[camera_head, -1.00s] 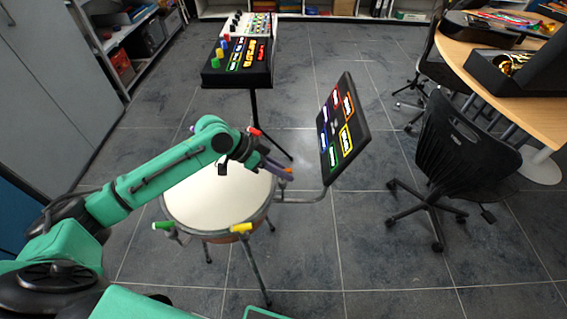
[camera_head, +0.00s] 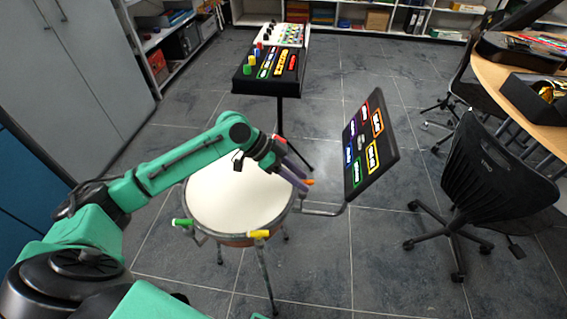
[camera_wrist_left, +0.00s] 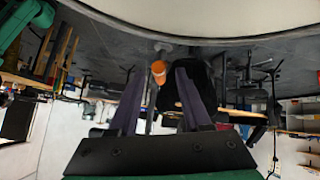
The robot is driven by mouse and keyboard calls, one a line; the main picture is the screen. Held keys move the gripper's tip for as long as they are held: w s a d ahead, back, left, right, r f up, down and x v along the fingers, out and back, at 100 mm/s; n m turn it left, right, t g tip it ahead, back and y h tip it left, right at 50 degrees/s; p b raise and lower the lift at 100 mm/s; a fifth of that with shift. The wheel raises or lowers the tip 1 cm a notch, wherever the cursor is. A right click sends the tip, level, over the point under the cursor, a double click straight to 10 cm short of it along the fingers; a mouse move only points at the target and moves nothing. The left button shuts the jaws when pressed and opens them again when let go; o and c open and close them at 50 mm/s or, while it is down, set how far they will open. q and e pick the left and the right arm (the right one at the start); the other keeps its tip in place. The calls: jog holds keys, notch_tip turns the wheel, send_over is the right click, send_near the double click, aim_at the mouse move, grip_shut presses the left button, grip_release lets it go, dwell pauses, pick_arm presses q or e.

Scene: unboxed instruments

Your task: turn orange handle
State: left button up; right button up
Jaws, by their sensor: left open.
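The orange handle (camera_head: 309,182) sits on the right rim of a round drum (camera_head: 236,196) with a cream skin. My left gripper (camera_head: 297,178) is at that rim with its purple-grey fingers pointing right, towards the handle. In the left wrist view the orange handle (camera_wrist_left: 158,72) appears between the two spread fingers (camera_wrist_left: 160,88), close to their tips. The fingers look apart from it; whether either touches it I cannot tell. My right gripper is not in view.
A yellow handle (camera_head: 259,234), a green one (camera_head: 182,222) and a red one (camera_head: 279,138) are on the drum's rim. A black tilted panel (camera_head: 385,176) with coloured pads stands right of the drum. A black chair (camera_head: 495,170) is farther right; open floor lies between.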

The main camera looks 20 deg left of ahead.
pick_arm(q)
jog(key=v, duration=1.2)
jog(key=shift+b, duration=0.35)
jog(key=shift+r, duration=0.1)
